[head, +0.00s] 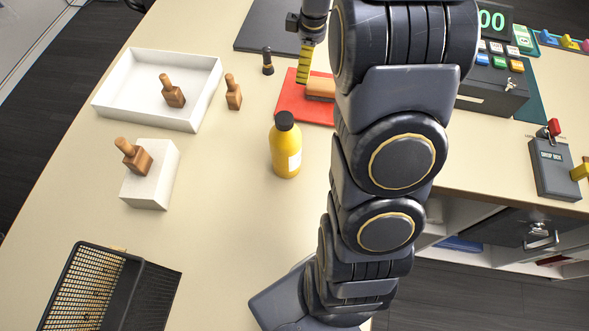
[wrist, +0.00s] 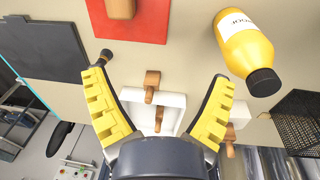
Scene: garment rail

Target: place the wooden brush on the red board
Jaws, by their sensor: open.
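The wooden brush (head: 320,87) lies on the red board (head: 292,104) in the head view, partly hidden behind my arm. In the wrist view the brush (wrist: 121,8) is cut off by the top edge, on the red board (wrist: 150,27). My gripper (head: 305,62) is over the board's far edge in the head view, with one yellow finger pad showing. In the wrist view my gripper (wrist: 155,82) has its fingers spread wide, with nothing between the pads. The brush is apart from both fingers.
A yellow bottle (head: 285,150) stands in front of the board. A white tray (head: 198,120) holds a wooden stamp; another stamp (head: 233,92) stands beside it, and one sits on a white block (head: 158,190). A black mesh basket (head: 130,285) is at front left.

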